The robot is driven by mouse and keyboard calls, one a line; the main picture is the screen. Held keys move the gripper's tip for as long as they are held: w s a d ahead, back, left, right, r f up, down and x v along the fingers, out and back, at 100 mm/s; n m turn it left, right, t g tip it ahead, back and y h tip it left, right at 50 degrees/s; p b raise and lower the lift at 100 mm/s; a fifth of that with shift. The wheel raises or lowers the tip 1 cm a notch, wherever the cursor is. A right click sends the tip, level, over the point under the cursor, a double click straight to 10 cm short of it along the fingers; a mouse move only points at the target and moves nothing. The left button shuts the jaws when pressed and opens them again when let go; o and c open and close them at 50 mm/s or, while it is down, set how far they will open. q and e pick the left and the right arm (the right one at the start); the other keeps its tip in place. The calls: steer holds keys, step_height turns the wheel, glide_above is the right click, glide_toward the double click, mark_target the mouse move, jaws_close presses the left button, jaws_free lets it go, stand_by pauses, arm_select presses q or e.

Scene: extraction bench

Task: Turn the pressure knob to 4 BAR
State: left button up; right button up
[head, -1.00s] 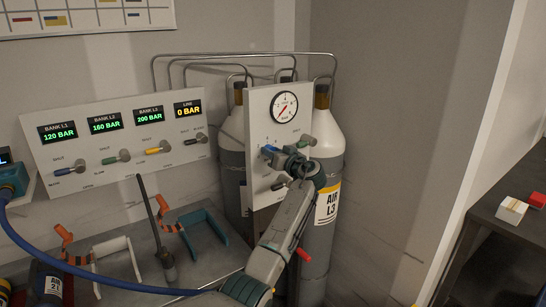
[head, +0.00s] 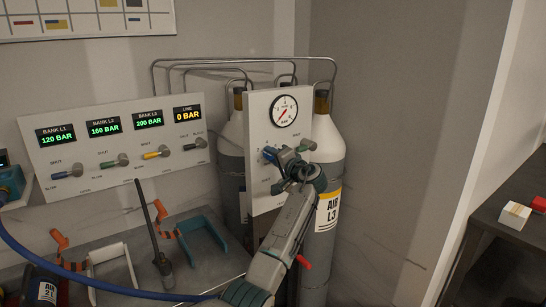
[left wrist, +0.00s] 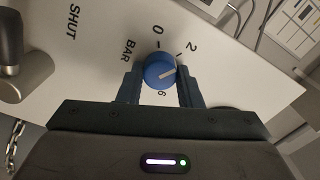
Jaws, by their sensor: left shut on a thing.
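The blue pressure knob (left wrist: 160,70) sits on the white panel in the left wrist view. My left gripper (left wrist: 160,88) is shut on the knob, one finger on each side. In the head view the left gripper (head: 281,160) is at the gauge panel (head: 262,110) and largely hides the knob. My right gripper is not in view.
A tall AIR L3 cylinder (head: 325,160) stands behind. The display panel (head: 105,178) at left reads LINE 0 BAR. A dark table (head: 520,190) is at right.

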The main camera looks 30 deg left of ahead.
arm_select(q)
steer(key=m+p, duration=0.5)
steer(key=m, duration=0.5)
steer(key=shift+f+m, duration=0.1)
steer(key=shift+m, duration=0.2)
steer(key=shift+f+p, duration=0.1)
steer(key=shift+p, duration=0.25)
steer(key=o, duration=1)
